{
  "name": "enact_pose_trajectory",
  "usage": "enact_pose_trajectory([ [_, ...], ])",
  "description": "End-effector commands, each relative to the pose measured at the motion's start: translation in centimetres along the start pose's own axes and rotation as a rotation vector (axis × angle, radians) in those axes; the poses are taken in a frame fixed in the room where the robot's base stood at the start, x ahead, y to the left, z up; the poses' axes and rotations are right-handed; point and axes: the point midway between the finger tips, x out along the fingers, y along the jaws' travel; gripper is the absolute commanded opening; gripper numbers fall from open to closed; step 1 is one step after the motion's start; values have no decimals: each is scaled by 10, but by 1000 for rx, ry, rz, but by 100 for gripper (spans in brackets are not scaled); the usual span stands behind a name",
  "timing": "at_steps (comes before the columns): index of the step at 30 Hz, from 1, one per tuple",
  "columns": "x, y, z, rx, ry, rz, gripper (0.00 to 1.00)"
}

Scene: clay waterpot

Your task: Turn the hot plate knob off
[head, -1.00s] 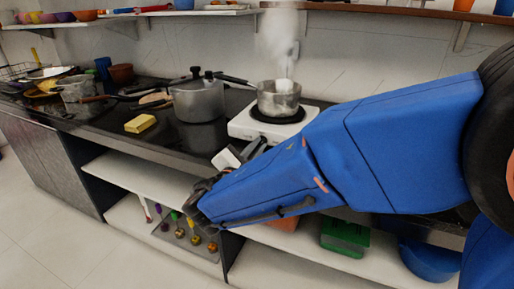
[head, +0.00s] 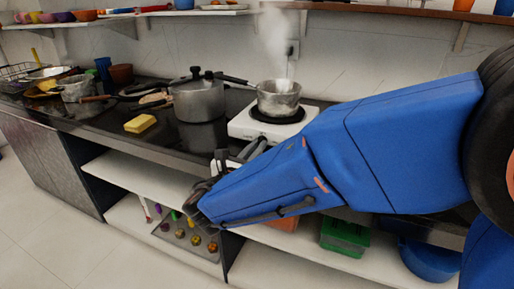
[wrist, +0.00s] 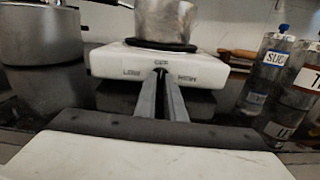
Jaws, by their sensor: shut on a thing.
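The white hot plate (head: 262,126) stands on the dark counter with a steaming metal pot (head: 278,98) on its burner. In the wrist view, the front of the hot plate (wrist: 110,58) shows the marks LOW, OFF and HIGH. My gripper (wrist: 161,74) is straight in front of that face, its two fingers close together just below the OFF mark. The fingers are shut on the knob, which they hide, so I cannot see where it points. In the head view my blue arm covers part of the hot plate's front, and my gripper (head: 258,147) shows beside it.
A lidded pot (head: 198,99) and a yellow sponge (head: 140,123) stand left of the hot plate. Labelled jars (wrist: 265,70) stand to its right in the wrist view. The counter edge and lower shelf (head: 150,180) lie close under my arm.

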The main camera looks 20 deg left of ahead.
Motion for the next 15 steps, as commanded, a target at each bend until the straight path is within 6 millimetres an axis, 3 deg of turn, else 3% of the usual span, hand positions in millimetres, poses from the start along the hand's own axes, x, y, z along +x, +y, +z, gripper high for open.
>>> enact_pose_trajectory([
  [15,0,0,-2,-39,3,0,0],
])
